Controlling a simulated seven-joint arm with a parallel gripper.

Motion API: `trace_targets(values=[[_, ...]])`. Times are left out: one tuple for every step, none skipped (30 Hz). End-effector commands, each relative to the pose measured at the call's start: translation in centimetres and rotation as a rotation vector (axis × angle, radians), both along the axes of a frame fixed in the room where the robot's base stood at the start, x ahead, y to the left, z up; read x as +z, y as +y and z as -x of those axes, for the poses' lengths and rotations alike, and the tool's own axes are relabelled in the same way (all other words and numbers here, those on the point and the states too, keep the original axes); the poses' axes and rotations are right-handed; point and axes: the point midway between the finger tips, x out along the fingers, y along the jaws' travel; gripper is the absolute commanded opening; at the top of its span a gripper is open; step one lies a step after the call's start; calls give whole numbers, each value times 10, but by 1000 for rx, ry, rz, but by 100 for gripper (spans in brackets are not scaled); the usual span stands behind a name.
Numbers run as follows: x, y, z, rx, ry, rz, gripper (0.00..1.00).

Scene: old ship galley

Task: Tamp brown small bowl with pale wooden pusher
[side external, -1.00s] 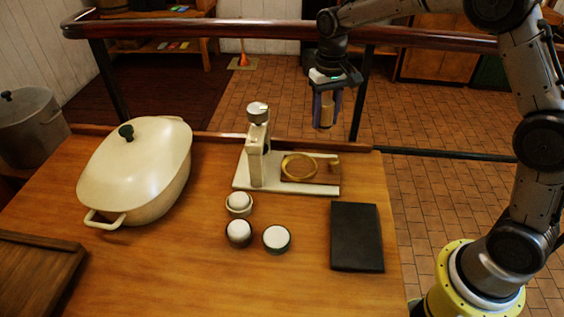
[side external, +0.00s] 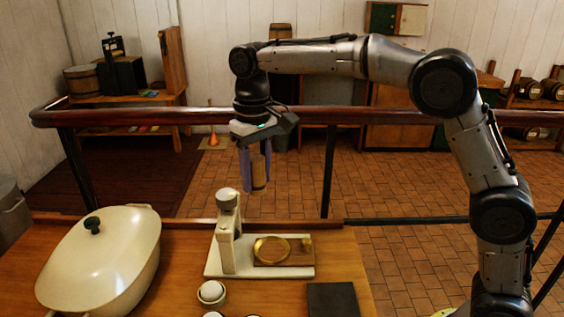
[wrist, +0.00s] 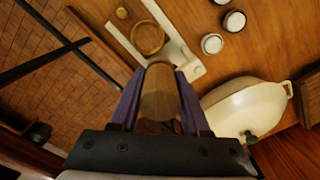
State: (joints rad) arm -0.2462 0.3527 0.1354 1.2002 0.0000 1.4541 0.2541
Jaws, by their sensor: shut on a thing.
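My gripper (side external: 256,184) is shut on the pale wooden pusher (side external: 259,172), a short cylinder held upright between two purple fingers. It hangs in the air above and behind the cream stand (side external: 212,269). In the wrist view the pusher (wrist: 158,92) fills the space between the fingers. The small bowl (side external: 272,249) looks like a shallow golden-brown round dish. It sits on a brown wooden block (side external: 297,257) on the stand's base, and the wrist view shows it too (wrist: 148,38). The pusher is apart from the bowl. The bowl's inside is too small to make out.
The stand's upright post with a grey knob (side external: 228,201) rises left of the bowl. A large cream lidded pot (side external: 105,260) is at left. Small white-topped cups (side external: 211,292) and a black slab (side external: 333,299) are in front. A dark rail (side external: 180,117) runs behind.

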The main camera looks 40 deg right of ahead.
Motion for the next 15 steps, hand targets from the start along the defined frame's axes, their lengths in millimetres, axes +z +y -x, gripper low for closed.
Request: trace_targets(values=[[0,25,4,61,-1,-1,0],[0,37,7,94,-1,0,0],[0,55,10,138,-1,0,0],[0,67,14,171,-1,0,0],[0,80,17,202,-1,0,0],[0,94,22,241,-2,0,0],[0,104,26,268,-1,0,0],[0,114,30,293,-1,0,0],[0,125,34,323,-1,0,0],[0,133,38,344,-1,0,0],[0,140,41,363,-1,0,0],[0,149,46,387,-1,0,0],[0,155,49,403,-1,0,0],[0,160,52,419,-1,0,0],[0,167,55,439,-1,0,0]])
